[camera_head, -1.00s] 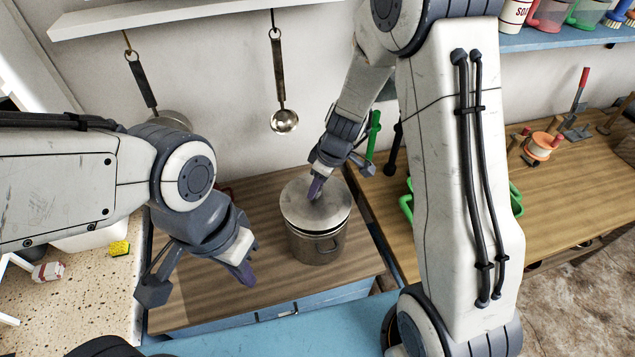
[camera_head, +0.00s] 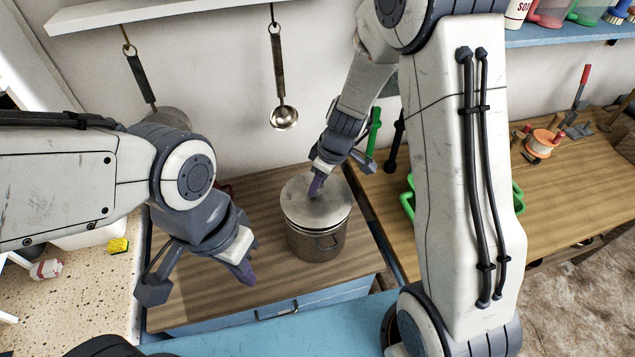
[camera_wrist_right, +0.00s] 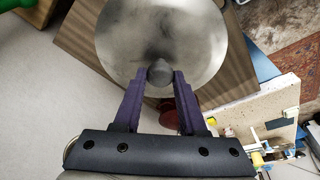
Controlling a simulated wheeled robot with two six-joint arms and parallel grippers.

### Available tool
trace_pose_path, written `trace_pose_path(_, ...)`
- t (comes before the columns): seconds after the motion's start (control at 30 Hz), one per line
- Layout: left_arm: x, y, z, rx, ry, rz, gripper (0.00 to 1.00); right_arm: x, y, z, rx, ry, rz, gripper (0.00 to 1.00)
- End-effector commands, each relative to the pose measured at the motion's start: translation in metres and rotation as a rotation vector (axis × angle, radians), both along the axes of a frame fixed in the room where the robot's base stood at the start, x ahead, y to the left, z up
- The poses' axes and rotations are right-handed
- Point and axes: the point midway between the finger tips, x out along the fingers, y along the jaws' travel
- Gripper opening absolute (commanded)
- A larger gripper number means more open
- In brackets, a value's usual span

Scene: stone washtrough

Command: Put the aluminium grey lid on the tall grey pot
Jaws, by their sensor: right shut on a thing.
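The aluminium grey lid (camera_head: 318,199) sits over the mouth of the tall grey pot (camera_head: 316,244), which stands upright on the wooden counter. The lid looks roughly level and covers the opening; I cannot tell whether its rim is fully seated. My right gripper (camera_head: 316,186) is at the top of the lid. In the right wrist view, its purple fingers (camera_wrist_right: 160,78) are shut on the lid's dark knob (camera_wrist_right: 160,72), and the lid (camera_wrist_right: 160,35) hides the pot. My left gripper (camera_head: 248,262) is left of the pot, apart from it, pointing down; its finger gap is not clear.
The wooden counter (camera_head: 200,305) is clear in front of the pot. A ladle (camera_head: 284,117) hangs on the wall behind. A green-handled container (camera_head: 408,203) stands to the right, partly behind my right arm. A yellow sponge (camera_head: 119,245) lies on the speckled worktop at left.

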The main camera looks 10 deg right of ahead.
Motion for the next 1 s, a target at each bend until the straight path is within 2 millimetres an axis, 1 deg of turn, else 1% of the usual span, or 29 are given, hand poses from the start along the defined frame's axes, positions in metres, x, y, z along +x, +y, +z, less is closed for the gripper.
trace_pose_path(0.3,0.0,0.0,-0.0004,0.0,0.0,0.0,0.0,0.0003,0.0,0.0,0.0,-0.001,0.0,0.0)
trace_pose_path(0.7,0.0,0.0,-0.0075,0.0,0.0,0.0,0.0,0.0008,0.0003,-0.0024,0.0,-0.002,0.001,0.0)
trace_pose_path(1.0,0.0,0.0,-0.0072,0.0,0.0,0.0,0.0,0.0008,0.0003,-0.0017,0.0,-0.001,0.0,0.0)
